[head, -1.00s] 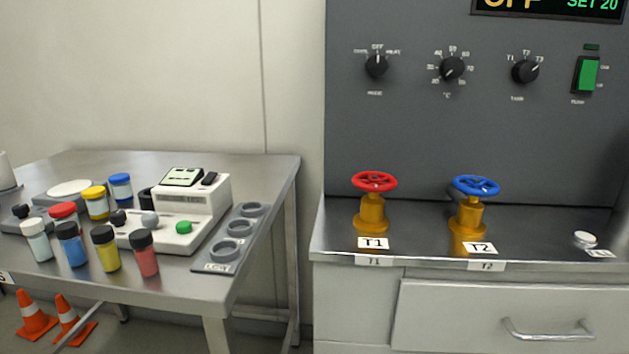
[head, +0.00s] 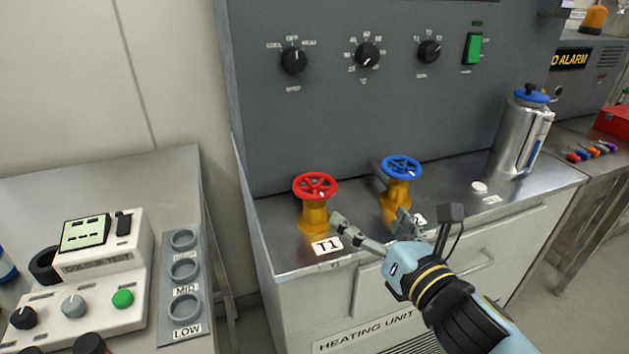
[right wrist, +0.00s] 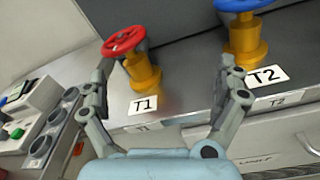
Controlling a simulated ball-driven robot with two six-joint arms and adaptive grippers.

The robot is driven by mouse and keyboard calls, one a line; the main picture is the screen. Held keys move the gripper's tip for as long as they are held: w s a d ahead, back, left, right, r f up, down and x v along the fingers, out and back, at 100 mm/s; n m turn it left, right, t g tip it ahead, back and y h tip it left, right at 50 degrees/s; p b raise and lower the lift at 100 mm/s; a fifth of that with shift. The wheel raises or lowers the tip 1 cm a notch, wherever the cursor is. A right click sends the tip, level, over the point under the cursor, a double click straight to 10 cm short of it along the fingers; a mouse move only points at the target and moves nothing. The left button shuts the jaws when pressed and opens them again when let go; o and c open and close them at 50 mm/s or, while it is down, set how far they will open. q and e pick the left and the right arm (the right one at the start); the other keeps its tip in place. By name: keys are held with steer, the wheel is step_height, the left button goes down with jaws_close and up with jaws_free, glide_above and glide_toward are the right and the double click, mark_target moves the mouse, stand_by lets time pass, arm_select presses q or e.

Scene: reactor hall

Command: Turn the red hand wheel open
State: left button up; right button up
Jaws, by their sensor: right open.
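The red hand wheel (head: 315,187) sits level on a yellow valve body (head: 314,217) behind the T1 label (head: 326,246). It also shows in the right wrist view (right wrist: 124,41), ahead of the fingers and left of centre. My right gripper (head: 372,222) is open and empty in front of the valves, right of the red wheel and apart from it. In the right wrist view its two fingers (right wrist: 165,85) are spread wide, with the T1 label between them. My left gripper is in neither view.
The blue hand wheel (head: 401,167) stands right of the red one, close behind my right gripper. A grey panel (head: 340,110) with knobs rises behind both. A steel flask (head: 522,130) stands farther right. A side table with a test device (head: 90,265) is at left.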

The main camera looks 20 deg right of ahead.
mark_target(313, 187)
steer(key=a+n+y, duration=0.1)
steer(key=a+n, duration=0.1)
steer(key=n, duration=0.1)
steer(key=w+a+r+n+y, duration=0.1)
steer(key=a+n, duration=0.1)
steer(key=shift+y, duration=0.3)
steer(key=p+x, duration=0.1)
steer(key=x, duration=0.7)
steer(key=shift+w+a+r+p, duration=0.1)
steer(key=shift+w+r+p, duration=0.05)
steer(key=shift+w+p, duration=0.2)
steer(key=shift+w+a, duration=0.2)
steer(key=shift+w, duration=0.5)
steer(key=c, duration=1.1)
